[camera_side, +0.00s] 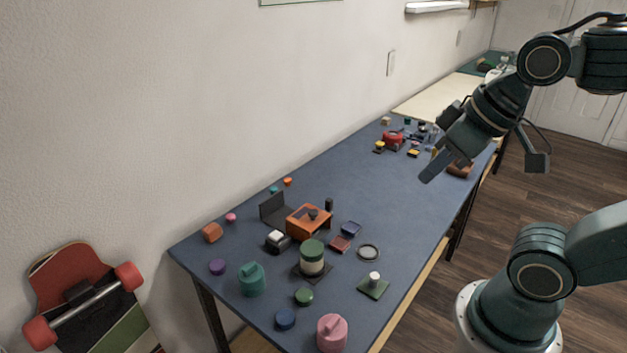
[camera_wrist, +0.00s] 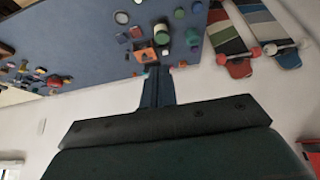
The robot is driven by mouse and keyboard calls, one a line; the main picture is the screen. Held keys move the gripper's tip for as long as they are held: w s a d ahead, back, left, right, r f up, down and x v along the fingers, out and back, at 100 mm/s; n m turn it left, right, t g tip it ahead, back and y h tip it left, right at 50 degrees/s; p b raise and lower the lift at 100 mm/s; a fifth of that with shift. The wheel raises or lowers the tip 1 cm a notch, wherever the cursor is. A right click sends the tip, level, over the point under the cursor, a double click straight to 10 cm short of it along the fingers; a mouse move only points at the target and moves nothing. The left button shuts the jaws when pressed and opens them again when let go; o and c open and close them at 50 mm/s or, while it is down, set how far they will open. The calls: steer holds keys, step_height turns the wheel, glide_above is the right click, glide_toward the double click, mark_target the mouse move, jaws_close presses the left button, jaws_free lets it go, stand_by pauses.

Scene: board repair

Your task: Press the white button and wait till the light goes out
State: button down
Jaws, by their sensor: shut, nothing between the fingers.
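A small black block with a white top (camera_side: 277,240), likely the white button, sits on the blue table near its left end, beside an orange bracket (camera_side: 309,221). A white knob on a flat green base (camera_side: 374,286) lies nearer the front edge. A green-topped cream cylinder (camera_side: 312,258) stands on a dark base; I cannot tell whether it is the light or whether anything is lit. My gripper (camera_side: 430,174) is shut and empty, high over the table's right part, well away from these things. Its shut fingers (camera_wrist: 156,72) also show in the wrist view.
The blue table (camera_side: 360,190) is clear in its middle. Teal (camera_side: 252,280) and pink (camera_side: 332,334) canisters stand at the near end. Several small items, including a red one (camera_side: 393,140), cluster at the far end. The wall runs along the back edge; a skateboard (camera_side: 85,295) leans at left.

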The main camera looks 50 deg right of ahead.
steer(key=w+m, duration=0.2)
steer(key=w, duration=0.8)
steer(key=m+t+y, duration=0.1)
steer(key=m+t, duration=0.3)
steer(key=m, duration=0.2)
glide_above(279, 236)
step_height(279, 236, down, 22)
steer(key=shift+f, duration=0.2)
steer(key=shift+f, duration=4.3)
